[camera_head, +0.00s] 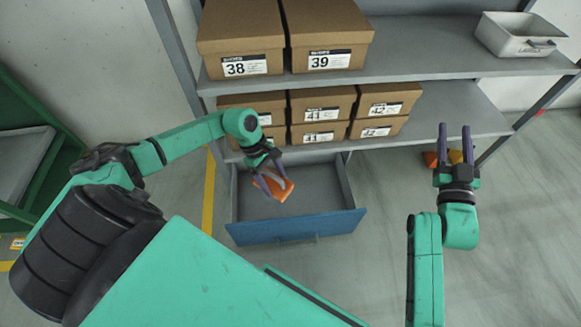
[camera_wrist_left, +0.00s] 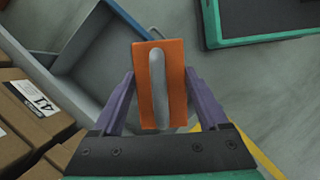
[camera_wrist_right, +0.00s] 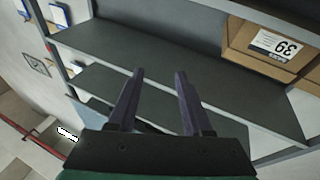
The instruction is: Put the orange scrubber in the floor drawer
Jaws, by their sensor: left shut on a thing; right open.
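The orange scrubber (camera_head: 279,188) is held in my left gripper (camera_head: 266,183), which is shut on it. In the left wrist view the scrubber (camera_wrist_left: 146,84) is an orange block with a grey slot-like strip along its middle, between both fingers. The floor drawer (camera_head: 300,233) is pulled out below the shelves, with a blue front and a grey inside that looks empty. In the head view the scrubber appears over the drawer's open inside; its height above the floor of the drawer is hard to tell. My right gripper (camera_head: 455,150) is open and empty at the right.
Shoe boxes (camera_head: 319,108) fill the lower shelf above the drawer, and larger boxes (camera_head: 330,35) stand on the shelf above. A white bin (camera_head: 519,34) is at the upper right. Orange and yellow items (camera_head: 431,159) lie behind my right gripper. Open floor lies right of the drawer.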

